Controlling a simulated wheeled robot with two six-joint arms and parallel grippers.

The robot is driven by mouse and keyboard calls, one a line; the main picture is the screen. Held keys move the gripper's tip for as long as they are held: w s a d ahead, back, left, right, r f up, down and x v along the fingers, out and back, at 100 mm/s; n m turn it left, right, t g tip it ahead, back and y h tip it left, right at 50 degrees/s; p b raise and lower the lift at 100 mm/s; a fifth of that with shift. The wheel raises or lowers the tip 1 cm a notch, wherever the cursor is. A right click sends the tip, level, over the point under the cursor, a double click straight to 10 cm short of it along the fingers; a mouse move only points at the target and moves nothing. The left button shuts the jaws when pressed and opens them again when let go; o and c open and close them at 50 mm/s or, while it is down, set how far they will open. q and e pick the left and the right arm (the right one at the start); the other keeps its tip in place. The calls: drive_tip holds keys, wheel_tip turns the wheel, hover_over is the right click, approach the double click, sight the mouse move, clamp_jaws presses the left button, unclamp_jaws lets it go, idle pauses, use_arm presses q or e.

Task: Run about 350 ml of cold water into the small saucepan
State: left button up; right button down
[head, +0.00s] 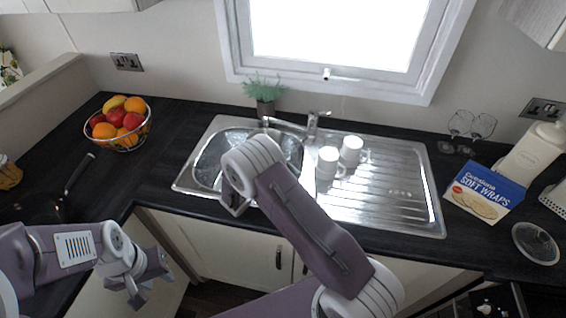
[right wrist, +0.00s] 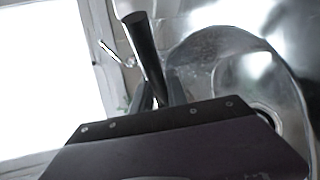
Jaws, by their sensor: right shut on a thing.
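My right gripper (head: 235,205) is over the sink bowl (head: 200,158), its fingers largely hidden by my arm in the head view. In the right wrist view it (right wrist: 160,92) is shut on a black handle (right wrist: 147,48). The saucepan body cannot be made out with certainty; a shiny round shape (right wrist: 235,75) there may be pan or sink bowl. The tap (head: 312,122) stands behind the sink, its spout reaching left over the bowl. I cannot see any water stream. My left gripper (head: 148,282) is open and empty, low at the counter's front left.
Two white mugs (head: 328,160) (head: 352,150) stand on the drainboard (head: 395,190). A plant (head: 265,95) is behind the sink. A fruit bowl (head: 120,122) and a black-handled item (head: 77,175) are left. Glasses (head: 470,128), a wraps box (head: 485,192) and a lid (head: 535,243) are right.

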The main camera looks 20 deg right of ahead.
drive_tip(key=shift+r, duration=0.1)
drive_tip(key=s+a, duration=0.2)
drive_tip(key=s, duration=0.1)
drive_tip(key=s+a, duration=0.4)
drive_tip(key=s, duration=0.1)
drive_tip(key=shift+s+b, duration=0.3)
drive_tip(key=shift+b, duration=0.1)
drive_tip(key=shift+d, duration=0.1)
idle(0.3)
drive_tip(key=shift+r, duration=0.3)
wheel_tip(320, 180, up, 9)
drive_tip(key=s+p, duration=0.1)
drive_tip(key=p, duration=0.5)
drive_tip(key=shift+a+r, duration=0.2)
drive_tip(key=shift+a, duration=0.2)
